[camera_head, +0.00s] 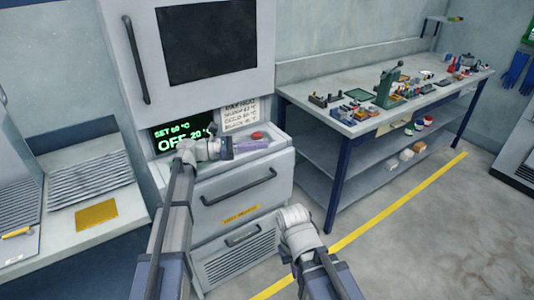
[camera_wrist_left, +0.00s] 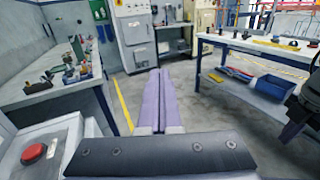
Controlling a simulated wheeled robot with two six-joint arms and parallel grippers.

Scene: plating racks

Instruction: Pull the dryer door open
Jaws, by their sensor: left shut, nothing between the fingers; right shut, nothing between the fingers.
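The dryer door (camera_head: 184,50) is a pale panel with a dark window in the upper cabinet, and it looks shut. Its long black upright handle (camera_head: 136,60) is near the door's left edge. My left gripper (camera_head: 268,143) is below the door, in front of the control panel. Its purple fingers are shut, empty, and point right, away from the handle. The fingers also show together in the left wrist view (camera_wrist_left: 160,75). My right gripper (camera_head: 295,218) is lower, in front of the lower drawers; only its pale wrist end shows and its fingers are hidden.
A green display (camera_head: 180,137) reads OFF, and a red button (camera_head: 257,136) sits on the ledge; the button also shows in the left wrist view (camera_wrist_left: 35,153). A cluttered workbench (camera_head: 350,128) stands right, a rack table (camera_head: 125,205) left. The floor right of the yellow line is clear.

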